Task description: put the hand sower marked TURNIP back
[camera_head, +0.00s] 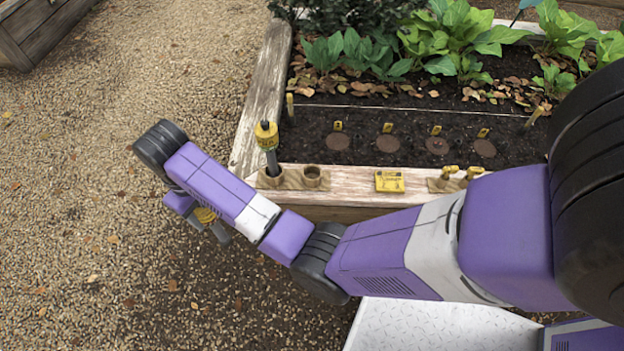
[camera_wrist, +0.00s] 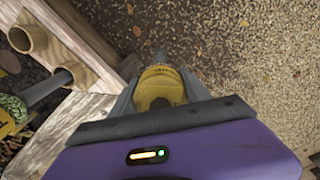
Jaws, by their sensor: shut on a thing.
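My gripper (camera_head: 198,219) is shut on a hand sower (camera_head: 206,214) with a yellow body and a dark tube, held tilted over the gravel, left of the bed's front corner. In the wrist view the held sower (camera_wrist: 158,88) sits between the fingers; its lettering is too small to read. A second yellow-topped hand sower (camera_head: 267,136) stands upright in the left ring of a wooden holder (camera_head: 290,184) on the bed's edge. It also shows in the wrist view (camera_wrist: 45,89). The right ring (camera_head: 312,174) is empty; it also shows in the wrist view (camera_wrist: 28,38).
The raised bed (camera_head: 262,95) has a wooden rim and several brown discs (camera_head: 388,144) with yellow tags in the soil. A yellow card (camera_head: 389,181) and a block with small yellow-topped pieces (camera_head: 448,181) sit on the front rim. Gravel (camera_head: 90,250) left of the bed is clear.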

